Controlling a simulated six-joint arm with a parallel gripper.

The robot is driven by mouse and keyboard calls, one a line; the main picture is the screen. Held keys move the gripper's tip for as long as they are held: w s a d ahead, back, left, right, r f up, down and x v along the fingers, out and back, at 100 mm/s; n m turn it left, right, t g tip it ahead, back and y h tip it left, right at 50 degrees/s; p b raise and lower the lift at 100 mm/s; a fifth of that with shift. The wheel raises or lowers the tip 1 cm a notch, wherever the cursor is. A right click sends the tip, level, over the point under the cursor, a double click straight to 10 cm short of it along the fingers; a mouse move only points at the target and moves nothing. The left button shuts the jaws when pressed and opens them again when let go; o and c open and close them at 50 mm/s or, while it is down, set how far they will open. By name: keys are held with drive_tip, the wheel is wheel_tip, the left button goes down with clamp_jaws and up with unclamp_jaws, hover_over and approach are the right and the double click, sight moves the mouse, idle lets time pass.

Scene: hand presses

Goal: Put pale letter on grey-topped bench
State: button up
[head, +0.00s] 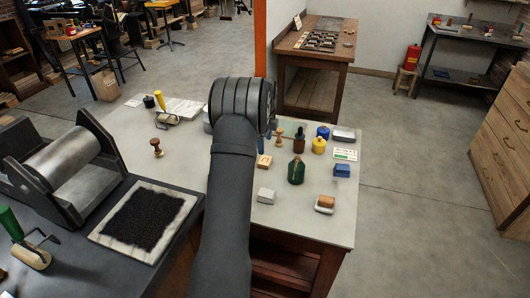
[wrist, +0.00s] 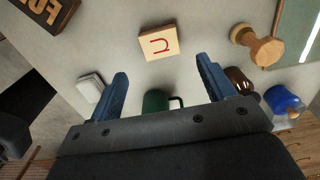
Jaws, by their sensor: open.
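A pale wooden block with a red letter (wrist: 159,43) lies face up on a light table, just beyond my fingertips in the wrist view. My gripper (wrist: 161,66) is open, its two blue fingers apart with nothing between them, and the block is ahead of the gap. In the head view a small pale wooden block (head: 264,161) beside my arm looks like the same one. My arm hides the gripper there. A light grey-topped table (head: 225,120) holds the small items. A dark grey-topped bench (head: 462,76) stands at the back right wall. I cannot tell which is the task's bench.
A white block (head: 266,196) lies nearer. A roller press (head: 65,165) and black inked slab (head: 145,215) occupy the left. Open floor (head: 425,200) lies right.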

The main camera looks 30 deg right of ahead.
sight(265, 160)
drive_tip(key=shift+r, duration=1.7)
wheel_tip(265, 160, down, 13)
drive_tip(key=shift+r, duration=2.3)
